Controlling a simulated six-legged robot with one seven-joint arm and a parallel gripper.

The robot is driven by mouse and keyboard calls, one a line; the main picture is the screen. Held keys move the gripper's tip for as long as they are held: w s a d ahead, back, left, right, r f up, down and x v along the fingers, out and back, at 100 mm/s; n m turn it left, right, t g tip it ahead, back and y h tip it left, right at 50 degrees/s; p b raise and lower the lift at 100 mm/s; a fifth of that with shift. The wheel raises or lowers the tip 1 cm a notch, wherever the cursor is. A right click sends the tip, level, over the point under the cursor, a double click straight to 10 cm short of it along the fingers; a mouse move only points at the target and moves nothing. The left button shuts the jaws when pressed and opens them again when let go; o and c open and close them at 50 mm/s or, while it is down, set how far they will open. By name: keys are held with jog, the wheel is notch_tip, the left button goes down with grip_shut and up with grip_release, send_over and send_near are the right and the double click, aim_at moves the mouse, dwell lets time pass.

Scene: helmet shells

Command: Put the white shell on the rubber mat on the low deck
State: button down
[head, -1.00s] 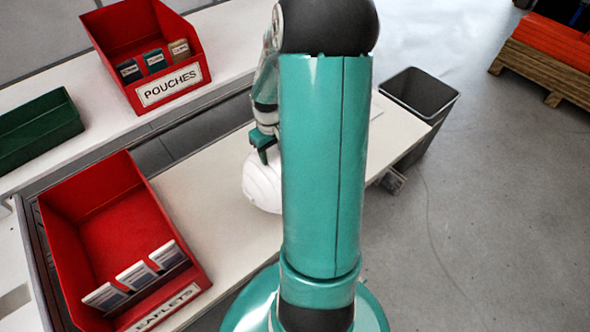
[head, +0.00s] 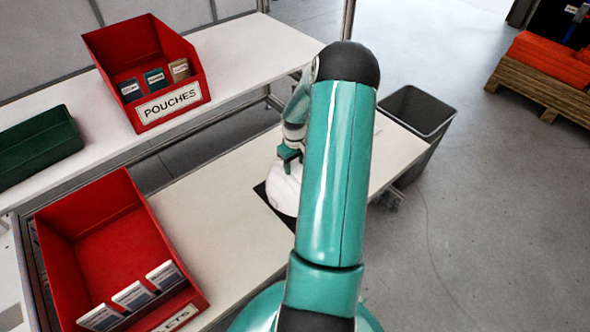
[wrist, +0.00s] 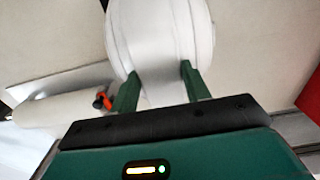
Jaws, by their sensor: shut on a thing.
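The white shell (head: 284,191) is a smooth, ribbed dome, partly hidden behind my arm in the head view. My gripper (head: 289,153) is at the shell's upper edge and shut on it. The wrist view shows both green fingers of my gripper (wrist: 160,82) against the near part of the shell (wrist: 165,35). The black rubber mat (head: 265,199) lies on the white low deck (head: 215,215), and its left edge shows beside the shell. The shell appears over the mat; I cannot tell whether it touches it.
A red leaflets bin (head: 105,235) stands on the left. A red pouches bin (head: 140,70) and a green bin (head: 40,137) stand on the higher shelf (head: 250,50). A grey waste bin (head: 420,115) is beyond the deck's right end. Deck space left of the mat is clear.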

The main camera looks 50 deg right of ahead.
jog(key=shift+f, duration=1.7)
jog(key=c, duration=0.7)
grip_release()
notch_tip(320, 180, up, 12)
jog(key=shift+r, duration=0.2)
